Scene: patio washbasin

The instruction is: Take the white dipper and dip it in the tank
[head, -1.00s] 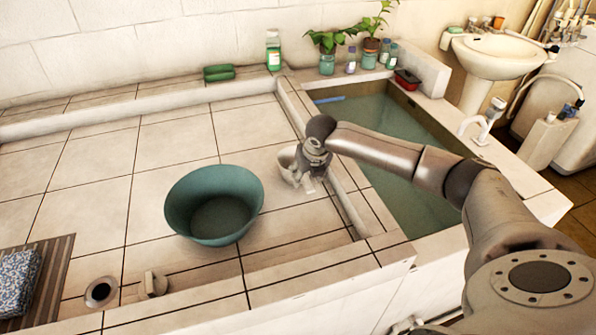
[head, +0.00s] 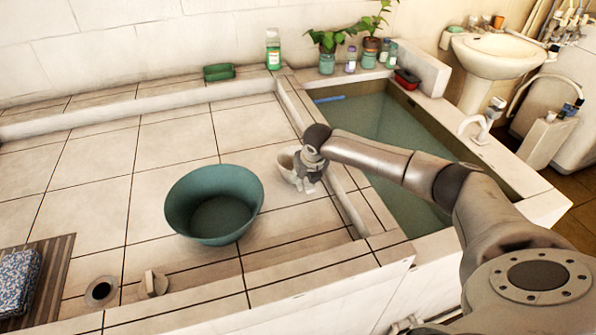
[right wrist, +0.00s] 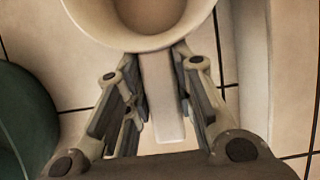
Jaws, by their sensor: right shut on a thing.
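The white dipper (head: 287,160) is on the tiled counter, between the green basin and the low ledge of the tank. In the right wrist view its round cup (right wrist: 140,38) is at the top and its flat handle (right wrist: 160,95) runs down between the fingers. My right gripper (head: 306,184) is shut on this handle, close to the cup; it also shows in the right wrist view (right wrist: 157,95). The tank (head: 385,125), filled with greenish water, is to the right of the gripper, beyond the ledge. My left gripper is not in view.
A green basin (head: 214,235) stands left of the dipper. A raised ledge (head: 345,200) separates the counter from the tank. A blue stick (head: 328,100) lies at the tank's far left edge. Bottles and potted plants (head: 327,62) line the back. A white tap (head: 482,128) is at the tank's right.

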